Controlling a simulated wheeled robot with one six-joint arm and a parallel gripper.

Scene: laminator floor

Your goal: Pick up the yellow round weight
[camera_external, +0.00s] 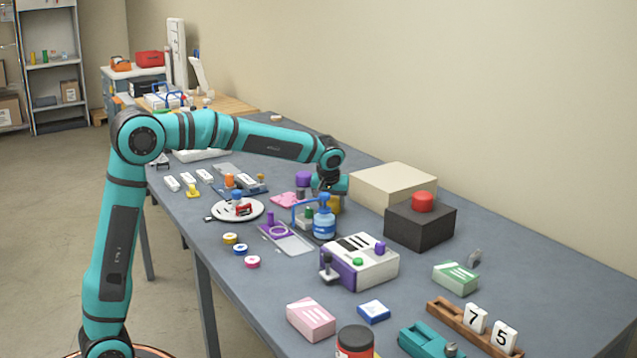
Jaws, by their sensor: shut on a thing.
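My gripper (327,188) is at the middle of the table, pointing down behind the blue bottle (324,222). It is shut on a yellow thing (336,204), which looks like the yellow round weight. Only part of the yellow thing shows, below the gripper; the bottle and the jaws hide the rest. I cannot tell whether it touches the table. A purple-topped item (303,180) stands just left of my gripper.
A beige box (394,183) and a dark box with a red button (420,226) stand to the right. A white and purple device (361,262) is in front. A white plate (258,213) and small coloured rolls (240,249) lie to the left.

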